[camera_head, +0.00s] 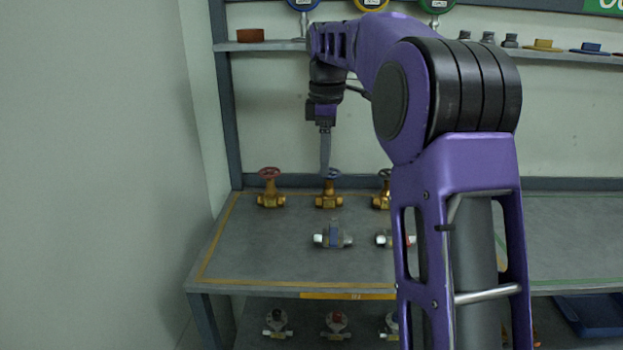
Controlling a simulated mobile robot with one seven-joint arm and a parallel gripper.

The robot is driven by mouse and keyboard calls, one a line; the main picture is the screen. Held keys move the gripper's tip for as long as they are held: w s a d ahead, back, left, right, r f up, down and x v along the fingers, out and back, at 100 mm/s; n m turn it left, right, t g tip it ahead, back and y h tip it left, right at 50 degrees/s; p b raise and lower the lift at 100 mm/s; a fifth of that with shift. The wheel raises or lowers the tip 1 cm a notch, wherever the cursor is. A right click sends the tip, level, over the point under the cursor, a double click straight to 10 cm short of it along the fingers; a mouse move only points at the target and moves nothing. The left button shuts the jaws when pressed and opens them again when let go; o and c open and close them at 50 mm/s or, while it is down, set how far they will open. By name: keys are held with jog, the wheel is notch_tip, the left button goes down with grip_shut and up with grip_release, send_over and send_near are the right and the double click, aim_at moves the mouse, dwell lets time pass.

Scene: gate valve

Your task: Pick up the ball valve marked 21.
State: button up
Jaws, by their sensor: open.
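Two small valves with pale ends sit in the front row on the grey table. No number can be read on either, so I cannot tell which is marked 21.
Brass valves with a red wheel (270,192) and a dark wheel (381,199) stand in the back row. Several more valves (277,325) sit on the lower shelf. A wall shelf (265,46) with small parts runs behind. The table's front left is clear.

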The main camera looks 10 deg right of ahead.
notch_tip(320, 180, down, 4)
jog(key=w, duration=0.2)
jog(key=b, duration=0.2)
send_over(324, 232)
jog(key=shift+g, duration=0.4)
notch_tip(324, 232, down, 10)
jog(key=shift+w+f, duration=0.1)
jog(key=shift+f, duration=0.05)
jog(key=shift+f+b, duration=0.75)
jog(key=shift+f, duration=2.3)
grip_shut()
jog(key=shift+r, duration=0.1)
